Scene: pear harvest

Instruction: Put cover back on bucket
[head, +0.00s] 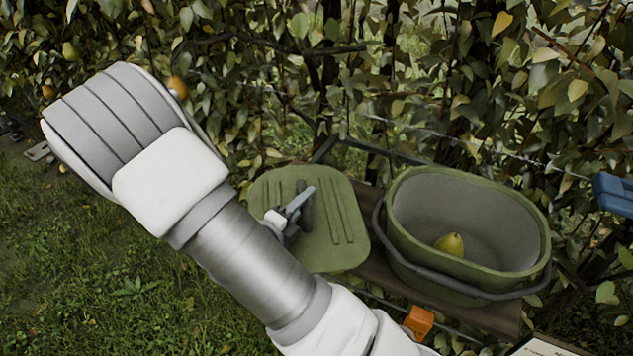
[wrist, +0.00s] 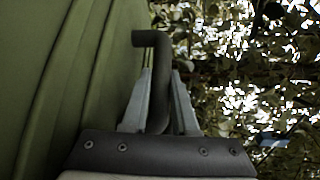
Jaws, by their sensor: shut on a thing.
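The green cover (head: 338,225) is a flat, ribbed oval lid to the left of the bucket in the head view. In the wrist view the cover (wrist: 75,80) fills the left side, and its dark handle (wrist: 152,60) stands out from it. My gripper (wrist: 160,95) is shut on the handle, one finger on each side; in the head view my gripper (head: 301,203) shows at the cover's middle, partly hidden by my arm. The green bucket (head: 470,268) stands upright and uncovered at the right, with a pear (head: 450,245) inside. I cannot tell whether the cover touches the bench.
The bucket stands on a narrow wooden bench (head: 490,318). An orange object (head: 419,321) is below the bench edge, and a blue object (head: 613,194) is at the right edge. Dense foliage is close behind the bucket. Grass (head: 120,300) lies open at the left.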

